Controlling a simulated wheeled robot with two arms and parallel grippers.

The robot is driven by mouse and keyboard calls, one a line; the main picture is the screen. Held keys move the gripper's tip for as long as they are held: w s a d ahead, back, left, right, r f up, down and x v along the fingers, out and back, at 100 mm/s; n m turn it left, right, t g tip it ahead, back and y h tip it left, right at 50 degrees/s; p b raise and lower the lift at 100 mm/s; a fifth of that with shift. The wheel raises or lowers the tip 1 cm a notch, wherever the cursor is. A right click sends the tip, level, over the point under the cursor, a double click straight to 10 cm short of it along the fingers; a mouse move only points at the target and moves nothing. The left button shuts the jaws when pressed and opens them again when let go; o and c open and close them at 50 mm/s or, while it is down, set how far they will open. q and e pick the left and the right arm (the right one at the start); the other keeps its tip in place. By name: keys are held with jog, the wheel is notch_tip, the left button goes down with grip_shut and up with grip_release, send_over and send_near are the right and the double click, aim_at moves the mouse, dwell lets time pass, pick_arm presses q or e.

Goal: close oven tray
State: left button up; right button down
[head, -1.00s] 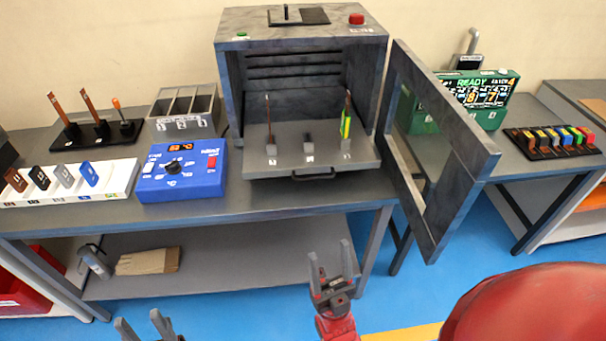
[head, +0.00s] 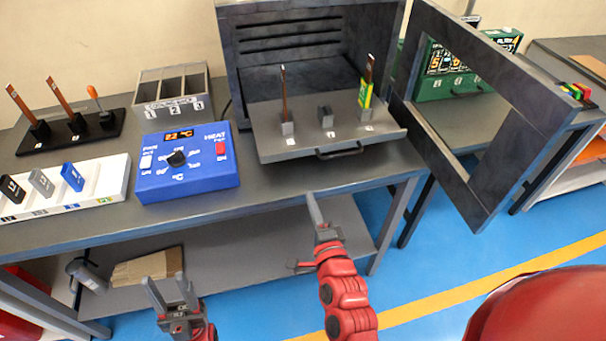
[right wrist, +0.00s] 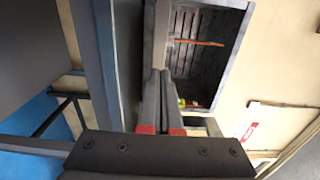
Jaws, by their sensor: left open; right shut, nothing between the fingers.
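The grey oven tray (head: 385,129) sticks out of the front of the dark oven (head: 229,60). Its black handle (head: 340,151) is on the front edge. A copper bar (head: 284,90) stands in the tray's left holder, a yellow-green and copper bar (head: 366,88) in the right one; the middle holder is empty. The oven door (head: 478,190) is swung open to the right. My right gripper (head: 312,198) is shut and empty, below and in front of the tray, apart from the handle in the head view. My left gripper (head: 167,279) is open and empty, low in front of the bench.
A blue heat control box (head: 187,180) sits left of the tray. A three-slot grey bin (head: 172,90), a black rack of bars (head: 85,132) and a white rack (head: 105,190) stand further left. The open door overhangs the aisle on the right.

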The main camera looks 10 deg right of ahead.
aim_at(296, 154)
jog(key=w+p, duration=0.2)
jog(key=w, duration=0.4)
jog(key=w+p, duration=0.1)
jog(key=w, duration=0.5)
jog(key=shift+w+a+r+p, duration=0.15)
jog(key=shift+w+r+p, duration=0.05)
jog(key=shift+w+p, duration=0.2)
jog(key=shift+w+f, duration=0.15)
jog(key=shift+w, duration=0.25)
jog(key=shift+w, duration=0.1)
